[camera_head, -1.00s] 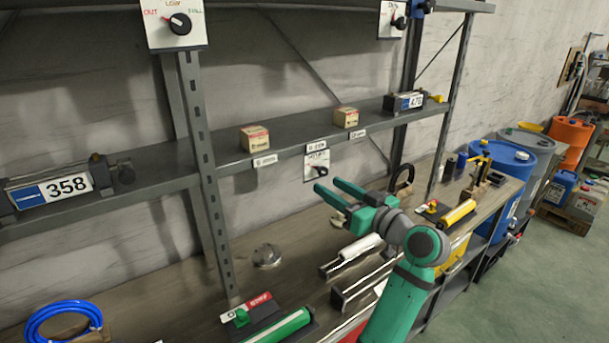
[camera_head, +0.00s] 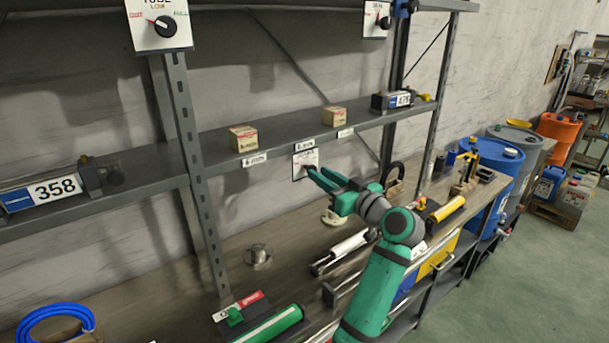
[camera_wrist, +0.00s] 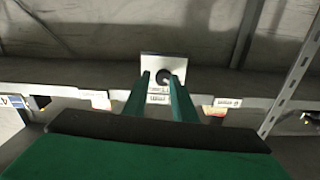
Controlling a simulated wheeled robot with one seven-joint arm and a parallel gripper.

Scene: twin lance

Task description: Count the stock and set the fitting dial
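Two small cardboard boxes stand apart on the grey shelf (camera_head: 285,134): a left box (camera_head: 243,139) and a right box (camera_head: 334,116). A white dial plate (camera_head: 304,163) with a dark knob hangs at the shelf's front edge between them; its lettering is too small to read. In the wrist view the dial knob (camera_wrist: 163,76) shows between my fingertips. My green gripper (camera_head: 317,174) is open, its fingertips close to this dial; contact cannot be told.
Number units reading 358 (camera_head: 52,190) and about 475 (camera_head: 394,101) stand on the shelf. Below, the bench (camera_head: 150,305) carries a blue hose coil (camera_head: 58,318), a green cylinder (camera_head: 272,325), a metal dome (camera_head: 259,256) and a yellow cylinder (camera_head: 447,209). Drums stand at right.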

